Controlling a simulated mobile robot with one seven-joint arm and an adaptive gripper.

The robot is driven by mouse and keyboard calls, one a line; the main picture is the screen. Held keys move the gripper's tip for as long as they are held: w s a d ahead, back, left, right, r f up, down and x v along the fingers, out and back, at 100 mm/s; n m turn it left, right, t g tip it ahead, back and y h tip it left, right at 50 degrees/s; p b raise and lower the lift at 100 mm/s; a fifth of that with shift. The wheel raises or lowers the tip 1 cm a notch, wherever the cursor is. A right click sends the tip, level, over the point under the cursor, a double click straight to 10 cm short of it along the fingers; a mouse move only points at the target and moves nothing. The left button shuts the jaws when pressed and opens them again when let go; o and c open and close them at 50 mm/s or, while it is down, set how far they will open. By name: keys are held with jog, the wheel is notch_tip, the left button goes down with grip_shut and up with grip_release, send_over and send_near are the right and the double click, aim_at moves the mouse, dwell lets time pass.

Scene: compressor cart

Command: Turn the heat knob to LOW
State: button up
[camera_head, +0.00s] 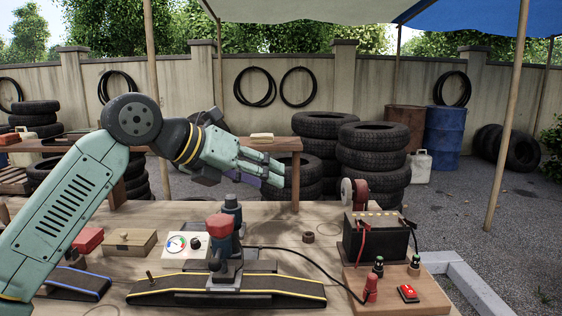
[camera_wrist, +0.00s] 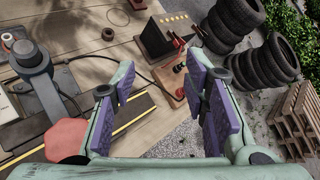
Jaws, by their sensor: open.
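The likely heat knob (camera_head: 196,243) is a small black dial on the front of a white control box (camera_head: 172,252), beside a round coloured gauge. Its markings are too small to read, so its setting cannot be told. In the head view my gripper (camera_head: 272,176) is raised above the bench, up and to the right of the box, touching nothing visible. In the wrist view my gripper (camera_wrist: 170,88) is open, with purple-padded fingers spread apart and nothing between them. I cannot make out the knob in the wrist view.
A clamp-like press with a red top (camera_head: 219,226) stands just right of the box, on a yellow-edged black strip (camera_head: 285,289). A wooden box (camera_head: 130,242) is to the left. A battery (camera_head: 374,238) and red switch (camera_head: 407,293) are at right.

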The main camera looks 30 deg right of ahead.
jog(key=shift+m+g+h, duration=0.3)
jog(key=shift+g+h, duration=0.1)
jog(key=shift+h, duration=0.5)
jog(key=s+r, duration=0.1)
jog(key=s, duration=0.1)
jog(key=s+r, duration=0.1)
jog(key=r, duration=0.1)
jog(key=shift+s+d+r, duration=0.15)
jog(key=shift+s+r, duration=0.05)
jog(key=shift+s, duration=0.15)
